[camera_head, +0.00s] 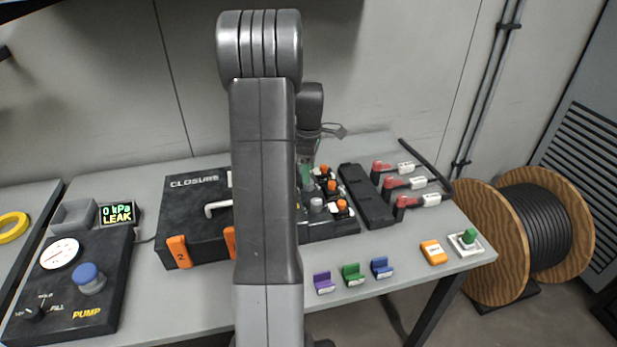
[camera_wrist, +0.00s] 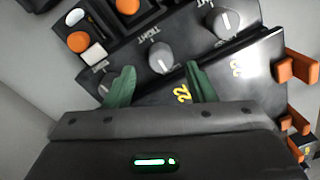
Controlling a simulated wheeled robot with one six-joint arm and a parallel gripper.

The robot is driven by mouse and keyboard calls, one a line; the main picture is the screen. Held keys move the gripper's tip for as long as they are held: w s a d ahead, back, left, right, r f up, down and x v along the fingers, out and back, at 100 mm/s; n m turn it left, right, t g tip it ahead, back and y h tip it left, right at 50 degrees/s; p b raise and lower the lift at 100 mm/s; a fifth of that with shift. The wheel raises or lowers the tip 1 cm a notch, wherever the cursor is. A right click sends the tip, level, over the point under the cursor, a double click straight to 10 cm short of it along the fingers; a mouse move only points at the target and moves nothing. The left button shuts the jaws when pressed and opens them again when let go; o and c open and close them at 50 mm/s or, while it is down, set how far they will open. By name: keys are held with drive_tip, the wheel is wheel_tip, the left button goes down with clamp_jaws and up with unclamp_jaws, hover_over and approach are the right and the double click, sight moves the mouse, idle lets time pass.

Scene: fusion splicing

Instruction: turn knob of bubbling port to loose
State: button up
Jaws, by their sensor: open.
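My gripper (camera_wrist: 158,84) has green fingers that are apart, with nothing between their tips. In the wrist view a round grey knob (camera_wrist: 160,57) with a white pointer line sits just beyond the fingertips, roughly centred between them, beside the word TIGHT. A second grey knob (camera_wrist: 222,20) is up and to the right. A third grey knob at the left is partly covered by the left finger. In the head view the arm hides most of my gripper and the panel; one grey knob (camera_head: 316,204) shows. I see no bubbles, so I cannot tell which port bubbles.
Orange caps (camera_wrist: 78,41) stand close to the fingers on the port block. The black CLOSURE case (camera_head: 190,200) is left of it, with orange latches (camera_head: 178,251). A display (camera_head: 118,214) reads 0 kPa LEAK. Red-handled tools (camera_head: 393,183) lie right. Coloured clips (camera_head: 352,274) line the front.

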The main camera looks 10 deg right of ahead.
wheel_tip(320, 180, up, 10)
drive_tip(key=shift+w+r, duration=0.15)
idle(0.4)
drive_tip(key=f, duration=1.4)
drive_tip(key=shift+s, duration=0.2)
